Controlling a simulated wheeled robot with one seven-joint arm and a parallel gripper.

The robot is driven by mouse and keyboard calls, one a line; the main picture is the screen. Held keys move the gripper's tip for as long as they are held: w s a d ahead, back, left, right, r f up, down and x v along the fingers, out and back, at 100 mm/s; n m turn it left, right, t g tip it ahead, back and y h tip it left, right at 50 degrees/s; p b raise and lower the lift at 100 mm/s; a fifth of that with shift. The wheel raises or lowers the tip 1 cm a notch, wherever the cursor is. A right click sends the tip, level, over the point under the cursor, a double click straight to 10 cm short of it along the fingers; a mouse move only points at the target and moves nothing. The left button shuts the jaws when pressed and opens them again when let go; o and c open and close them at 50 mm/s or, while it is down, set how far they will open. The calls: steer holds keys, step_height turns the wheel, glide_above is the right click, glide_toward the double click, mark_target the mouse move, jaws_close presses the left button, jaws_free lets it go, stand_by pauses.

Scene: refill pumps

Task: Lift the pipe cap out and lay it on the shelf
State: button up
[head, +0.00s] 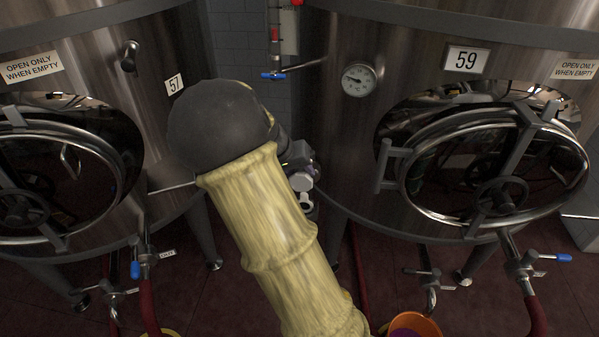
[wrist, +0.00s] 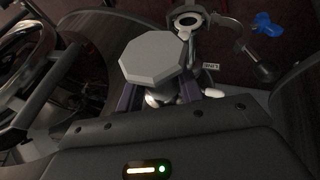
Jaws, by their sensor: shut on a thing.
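My gripper (wrist: 158,92) is shut on a pale grey, eight-sided piece, which I take to be the pipe cap (wrist: 152,58). Its flat face is turned to the wrist camera, and its underside is hidden. Just beyond it in the wrist view is a light ring-shaped pipe fitting (wrist: 188,20); the cap's edge overlaps it in the picture, and I cannot tell whether they touch. In the head view my gripper (head: 302,190) is mostly hidden behind my yellow-sleeved arm, with a small pale part showing. I cannot make out a shelf in either view.
Tank 57 (head: 150,60) stands left and tank 59 (head: 340,130) right, with round hatches and protruding valves. A blue valve handle (wrist: 268,25) is at the upper right of the wrist view. An orange bucket (head: 418,322) is on the dark red floor.

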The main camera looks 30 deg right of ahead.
mark_target(299, 170)
steer(key=shift+r+p, duration=3.2)
steer(key=shift+r, duration=0.35)
steer(key=shift+f, duration=0.1)
steer(key=s+a+f+n+t+p, duration=0.1)
steer(key=s+a+f+n+p, duration=0.1)
steer(key=a+f, duration=0.5)
steer(key=s+a+f+n+t+y+p, duration=0.1)
steer(key=a+f+p, duration=0.4)
steer(key=f, duration=0.9)
steer(key=shift+s+a+f+n, duration=0.15)
steer(key=shift+s+a+n, duration=0.45)
steer(key=shift+a+n, duration=0.45)
